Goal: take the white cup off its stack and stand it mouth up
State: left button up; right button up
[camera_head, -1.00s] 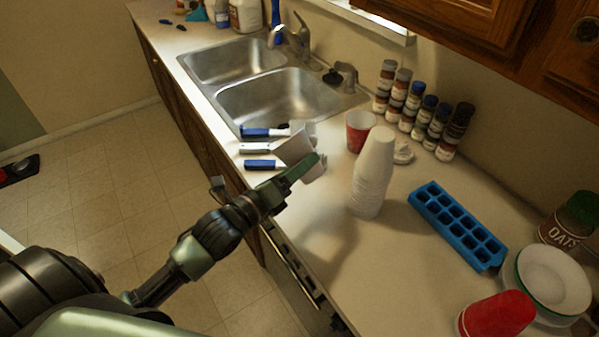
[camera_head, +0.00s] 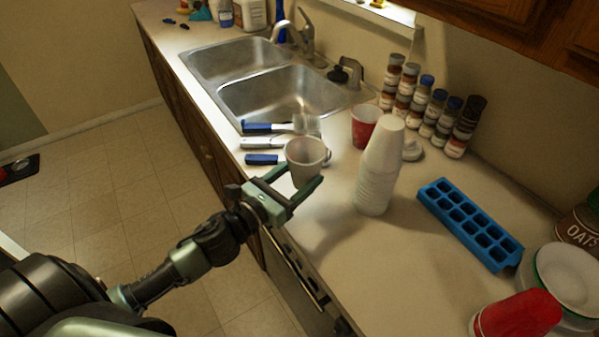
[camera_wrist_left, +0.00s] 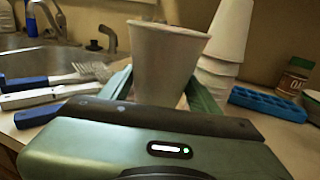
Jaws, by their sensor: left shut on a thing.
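A white cup (camera_head: 305,158) is held mouth up between the fingers of my left gripper (camera_head: 296,184), near the counter's front edge. It also shows upright in the left wrist view (camera_wrist_left: 165,62), with a green finger on each side. I cannot tell whether its base touches the counter. The stack of white cups (camera_head: 377,175) stands mouth down on the counter to the right of the held cup, apart from it. It shows behind and right of the cup in the left wrist view (camera_wrist_left: 222,50). My right gripper is not in view.
Blue-handled brushes (camera_head: 262,159) lie left of the cup, beside the double sink (camera_head: 270,104). A red cup (camera_head: 364,125) and several spice jars (camera_head: 430,112) stand behind the stack. A blue ice tray (camera_head: 468,222) lies to the right. Counter in front of the stack is clear.

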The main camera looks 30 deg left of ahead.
pick_arm(q)
notch_tip(320, 180, down, 7)
jog(key=b, duration=0.5)
jog(key=shift+f, duration=0.2)
jog(key=shift+f+b, duration=0.5)
jog(key=shift+b, duration=0.15)
jog(key=o, duration=1.4)
jog(key=shift+c, duration=0.2)
